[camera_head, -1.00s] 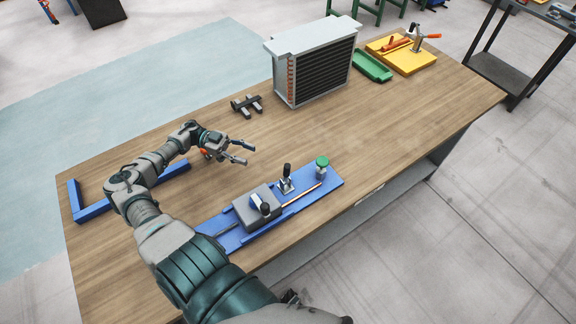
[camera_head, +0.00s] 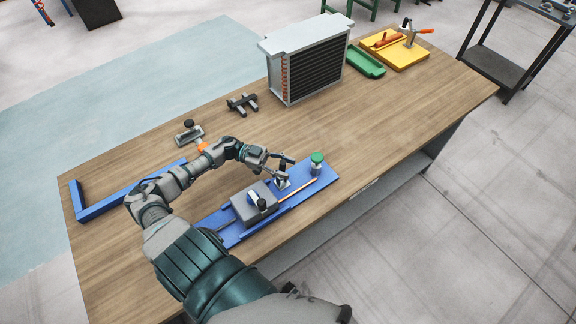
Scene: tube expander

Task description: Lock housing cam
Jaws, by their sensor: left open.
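A blue fixture plate (camera_head: 232,233) lies along the front edge of the wooden table. Right of the block stands a small clamp with a black handle (camera_head: 287,160), then a green-capped post (camera_head: 317,160). A thin copper tube (camera_head: 298,191) lies along the plate. My left gripper (camera_head: 280,168) is open beside the black-handled clamp, its fingers close to it; contact is unclear. My right gripper is not in view.
A finned heat exchanger (camera_head: 306,62) stands at the back. A dark bracket (camera_head: 242,103), a grey tool with an orange end (camera_head: 190,134) and a blue L-shaped frame (camera_head: 98,208) lie to the left. A green tray (camera_head: 366,62) and yellow board (camera_head: 405,54) are at back right.

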